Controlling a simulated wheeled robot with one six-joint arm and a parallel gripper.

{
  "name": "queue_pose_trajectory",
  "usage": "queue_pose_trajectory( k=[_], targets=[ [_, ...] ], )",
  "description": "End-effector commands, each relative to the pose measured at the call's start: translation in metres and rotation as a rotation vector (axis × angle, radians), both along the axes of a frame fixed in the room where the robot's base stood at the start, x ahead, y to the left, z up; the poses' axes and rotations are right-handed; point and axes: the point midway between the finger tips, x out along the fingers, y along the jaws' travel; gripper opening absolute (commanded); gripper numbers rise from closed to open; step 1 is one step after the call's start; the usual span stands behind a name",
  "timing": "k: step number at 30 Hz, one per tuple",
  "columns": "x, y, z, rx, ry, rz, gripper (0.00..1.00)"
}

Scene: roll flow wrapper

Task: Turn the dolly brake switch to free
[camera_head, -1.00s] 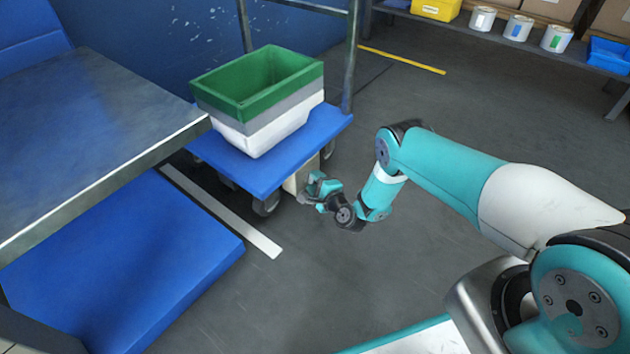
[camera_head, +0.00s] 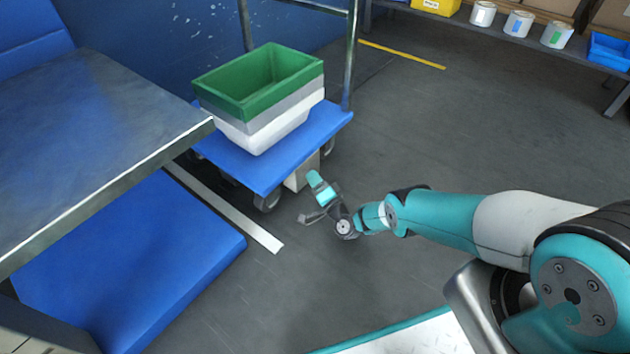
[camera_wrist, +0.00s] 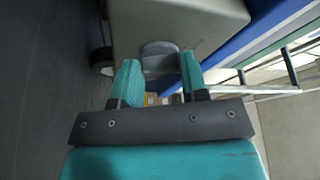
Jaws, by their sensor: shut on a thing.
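The dolly (camera_head: 325,128) has a blue deck with small wheels below, and stands beyond the grey table. A beige box (camera_head: 300,178) hangs under its near edge; the box also fills the top of the wrist view (camera_wrist: 185,22). The brake switch (camera_wrist: 160,55) is a grey round knob on the box face. My gripper (camera_head: 314,177) points at the box from the front right. In the wrist view my gripper (camera_wrist: 160,76) has its teal fingers on either side of the knob, shut on it. The switch is hidden in the head view, and I cannot read its setting.
Stacked green, grey and white bins (camera_head: 258,100) sit on the dolly deck. A grey table (camera_head: 90,130) stands at left, with a blue platform (camera_head: 130,260) below it. A shelf with cans (camera_head: 518,25) is at the back right. The floor right of the dolly is clear.

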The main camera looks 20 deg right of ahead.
Motion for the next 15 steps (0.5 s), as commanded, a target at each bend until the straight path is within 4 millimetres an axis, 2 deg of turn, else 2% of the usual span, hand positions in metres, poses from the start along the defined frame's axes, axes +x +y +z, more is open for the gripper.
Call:
queue_pose_trajectory(
  k=[15],
  targets=[
    [0.0005, 0.0000, -0.0008, -0.077, -0.056, 0.001, 0.17]
  ],
)
